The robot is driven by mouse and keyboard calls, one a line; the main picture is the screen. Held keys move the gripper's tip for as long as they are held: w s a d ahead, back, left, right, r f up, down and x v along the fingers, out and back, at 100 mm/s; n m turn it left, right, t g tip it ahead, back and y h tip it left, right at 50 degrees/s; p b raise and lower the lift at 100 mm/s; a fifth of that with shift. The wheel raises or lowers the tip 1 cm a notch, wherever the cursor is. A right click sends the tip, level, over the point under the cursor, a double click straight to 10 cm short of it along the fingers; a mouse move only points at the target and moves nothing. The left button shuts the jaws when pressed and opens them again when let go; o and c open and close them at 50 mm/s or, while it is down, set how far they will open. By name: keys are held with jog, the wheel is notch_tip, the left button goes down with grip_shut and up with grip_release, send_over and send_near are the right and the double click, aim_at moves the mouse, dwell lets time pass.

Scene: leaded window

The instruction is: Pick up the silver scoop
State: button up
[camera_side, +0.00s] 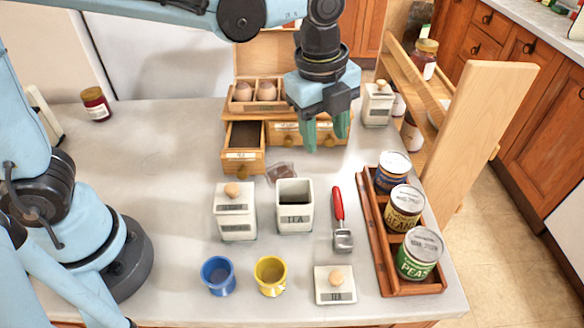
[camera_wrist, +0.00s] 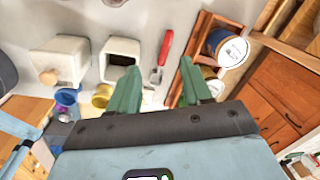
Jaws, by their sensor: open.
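The silver scoop (camera_side: 342,238) has a silver head and a red handle (camera_side: 338,203). It lies on the grey worktop between the open white TEA canister and the wooden tray of tins, its handle pointing to the back. In the wrist view, its red handle (camera_wrist: 165,48) and silver head (camera_wrist: 155,76) show ahead of the space between the fingers. My gripper (camera_side: 325,142) has green fingers, spread apart and empty. It hangs above the worktop behind the scoop, in front of the small wooden drawers. The wrist view also shows the open fingers (camera_wrist: 159,86).
The open TEA canister (camera_side: 294,218) and a lidded canister (camera_side: 235,228) stand left of the scoop. A wooden tray (camera_side: 386,270) with tins is close on its right. A TEA lid (camera_side: 335,284) lies in front. Blue (camera_side: 218,276) and yellow (camera_side: 270,275) cups stand front left.

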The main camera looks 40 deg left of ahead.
aim_at(339, 205)
jog(key=shift+w+d+f+m+g+y, duration=0.15)
jog(key=shift+d+f+m, duration=0.7)
jog(key=shift+f, duration=1.45)
jog(key=shift+d+f+m+g+y, duration=0.2)
jog(key=shift+d+f+m, duration=0.6)
jog(key=shift+f, duration=1.55)
jog(key=shift+w+d+f+m+g+h, duration=0.2)
jog(key=shift+d+f+m, duration=0.65)
jog(key=shift+f, duration=1.45)
jog(key=shift+s+a+f, duration=0.15)
jog(key=shift+f, duration=0.05)
jog(key=shift+c, duration=0.5)
grip_shut()
